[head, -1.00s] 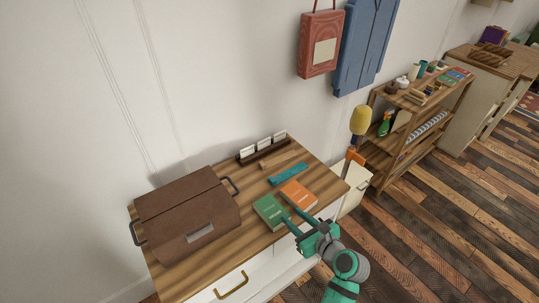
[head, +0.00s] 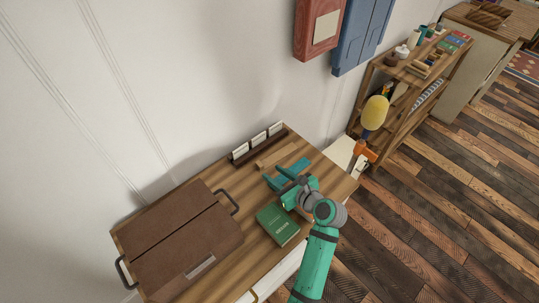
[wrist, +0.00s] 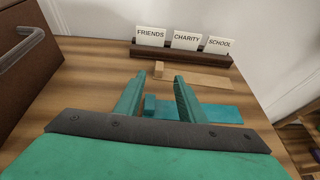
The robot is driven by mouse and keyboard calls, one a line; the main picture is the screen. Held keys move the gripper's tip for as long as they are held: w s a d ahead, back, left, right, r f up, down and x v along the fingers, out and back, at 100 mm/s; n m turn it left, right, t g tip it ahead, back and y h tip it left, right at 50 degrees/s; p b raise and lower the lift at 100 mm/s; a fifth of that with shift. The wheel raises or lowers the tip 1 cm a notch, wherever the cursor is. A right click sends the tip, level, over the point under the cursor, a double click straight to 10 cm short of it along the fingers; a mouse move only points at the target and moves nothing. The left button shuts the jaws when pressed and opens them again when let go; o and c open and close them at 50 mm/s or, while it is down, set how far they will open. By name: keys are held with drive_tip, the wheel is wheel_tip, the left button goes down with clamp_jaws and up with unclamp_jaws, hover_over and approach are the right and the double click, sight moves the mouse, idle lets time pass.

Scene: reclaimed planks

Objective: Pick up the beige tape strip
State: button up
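The beige tape strip (wrist: 200,80) lies flat on the wooden tabletop (wrist: 85,75), with a small raised block at its left end. It also shows in the head view (head: 277,152), behind my gripper. My gripper (wrist: 161,80) is open and empty, its two teal fingers pointing toward the strip. In the wrist view, the strip's raised end appears between and just beyond the fingertips. A similar teal strip (wrist: 215,112) lies nearer, partly hidden by the right finger. In the head view my gripper (head: 279,178) is over the table beside the teal strip.
A rack with cards reading FRIENDS, CHARITY and SCHOOL (wrist: 185,55) stands behind the strips. A brown case (head: 180,245) with dark handles fills the table's left side. A green book (head: 278,224) lies near the front edge. The orange book is mostly hidden by my arm.

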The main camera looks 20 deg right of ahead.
sight(258, 162)
drive_tip(key=x, duration=0.4)
drive_tip(key=shift+a, duration=0.1)
drive_tip(key=shift+r+x, duration=0.15)
drive_tip(key=shift+x, duration=1.15)
drive_tip(key=shift+r+x, duration=0.15)
drive_tip(key=shift+x, duration=1.1)
drive_tip(key=shift+w, duration=0.15)
drive_tip(key=shift+c, duration=0.2)
drive_tip(key=c, duration=0.5)
clamp_jaws()
